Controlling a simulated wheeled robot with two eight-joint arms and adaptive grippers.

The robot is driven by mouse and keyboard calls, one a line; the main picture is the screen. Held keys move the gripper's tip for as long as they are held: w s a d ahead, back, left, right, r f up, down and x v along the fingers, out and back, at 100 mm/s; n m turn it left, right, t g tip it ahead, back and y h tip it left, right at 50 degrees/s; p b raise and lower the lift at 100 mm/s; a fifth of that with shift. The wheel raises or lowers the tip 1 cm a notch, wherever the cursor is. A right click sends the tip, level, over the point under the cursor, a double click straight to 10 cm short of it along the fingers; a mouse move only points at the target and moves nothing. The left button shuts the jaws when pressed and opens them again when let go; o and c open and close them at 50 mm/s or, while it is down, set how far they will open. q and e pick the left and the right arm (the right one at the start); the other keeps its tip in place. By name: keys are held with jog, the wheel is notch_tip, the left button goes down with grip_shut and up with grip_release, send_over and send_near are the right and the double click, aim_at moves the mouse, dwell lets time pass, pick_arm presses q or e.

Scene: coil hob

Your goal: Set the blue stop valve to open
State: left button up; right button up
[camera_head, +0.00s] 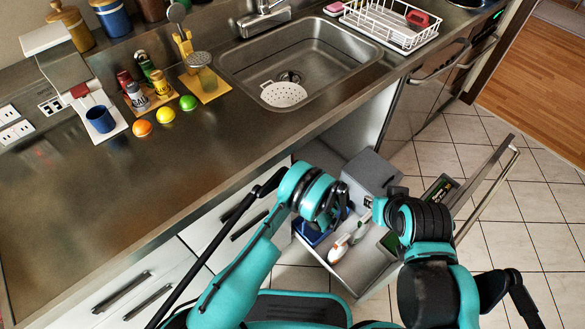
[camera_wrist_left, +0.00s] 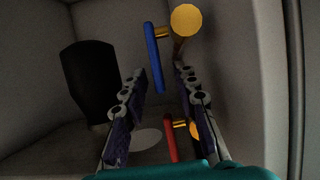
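The blue stop valve's lever (camera_wrist_left: 153,57) shows in the left wrist view, nearly upright in the picture, beside a round brass end (camera_wrist_left: 186,20). A brass stem joins the lever near its upper end. My left gripper (camera_wrist_left: 160,73) is open, with one finger on each side of the lever's lower end. Contact cannot be told. In the head view the left arm reaches down to the open under-sink cabinet, its gripper (camera_head: 338,206) mostly hidden behind its wrist. My right gripper (camera_head: 371,205) is over the pull-out, its fingers too small to read.
A red lever (camera_wrist_left: 171,138) with brass parts sits below the blue one. A dark rounded object (camera_wrist_left: 90,80) stands at the left inside the cabinet. In the head view, a grey box (camera_head: 372,172) and a white bottle (camera_head: 340,247) are in the pull-out under the sink (camera_head: 300,55).

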pick_arm(q)
grip_shut()
jog(key=shift+s+d+t+y, duration=0.25)
jog(key=shift+t+y, duration=0.15)
grip_release()
jog(key=v, duration=0.7)
jog(key=shift+s+d, duration=0.2)
jog(key=shift+s, duration=0.05)
